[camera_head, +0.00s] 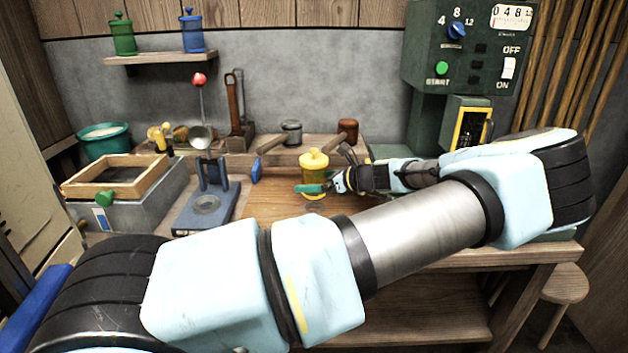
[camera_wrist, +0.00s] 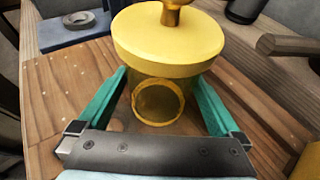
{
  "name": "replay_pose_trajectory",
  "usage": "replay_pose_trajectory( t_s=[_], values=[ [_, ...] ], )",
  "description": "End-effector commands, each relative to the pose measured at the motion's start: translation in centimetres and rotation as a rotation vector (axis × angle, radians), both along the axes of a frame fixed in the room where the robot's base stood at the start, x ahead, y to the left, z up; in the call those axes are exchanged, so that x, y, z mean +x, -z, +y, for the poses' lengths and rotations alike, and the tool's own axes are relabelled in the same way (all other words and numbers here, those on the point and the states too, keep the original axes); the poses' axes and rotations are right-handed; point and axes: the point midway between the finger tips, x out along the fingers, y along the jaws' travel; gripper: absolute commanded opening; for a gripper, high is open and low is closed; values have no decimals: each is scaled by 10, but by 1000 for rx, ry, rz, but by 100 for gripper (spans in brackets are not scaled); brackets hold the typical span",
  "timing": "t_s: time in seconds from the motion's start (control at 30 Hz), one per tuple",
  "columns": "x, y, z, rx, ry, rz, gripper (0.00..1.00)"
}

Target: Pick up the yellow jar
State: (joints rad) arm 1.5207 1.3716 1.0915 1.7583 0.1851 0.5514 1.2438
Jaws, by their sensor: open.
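The yellow jar (camera_head: 314,168) stands upright on the wooden bench, with a yellow lid and knob. In the wrist view the jar (camera_wrist: 168,45) fills the upper middle, with a round yellow ring on its front. My gripper (camera_head: 318,188) comes in from the right at the jar's lower part. In the wrist view its green fingers (camera_wrist: 160,95) are open, one on each side of the jar body below the lid. I cannot tell whether either finger touches the jar. The jar's lower body is partly hidden by a finger in the head view.
A blue-grey stand (camera_head: 207,195) is left of the jar. A wooden-framed box (camera_head: 120,178) is further left. Mallets (camera_head: 291,132) lie on a raised ledge behind. A green machine (camera_head: 460,60) stands at the back right. Green (camera_head: 122,36) and blue (camera_head: 191,33) jars sit on a shelf.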

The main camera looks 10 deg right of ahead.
Motion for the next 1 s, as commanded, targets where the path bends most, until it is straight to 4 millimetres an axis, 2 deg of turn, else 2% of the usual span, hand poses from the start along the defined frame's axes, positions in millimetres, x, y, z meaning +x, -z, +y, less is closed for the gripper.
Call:
replay_pose_trajectory(
  t_s=[0.17, 1.0],
  values=[
    [0, 0, 0, 0, 0, 0, 99],
    [0, 0, 0, 1, 0, 1, 4]
  ],
)
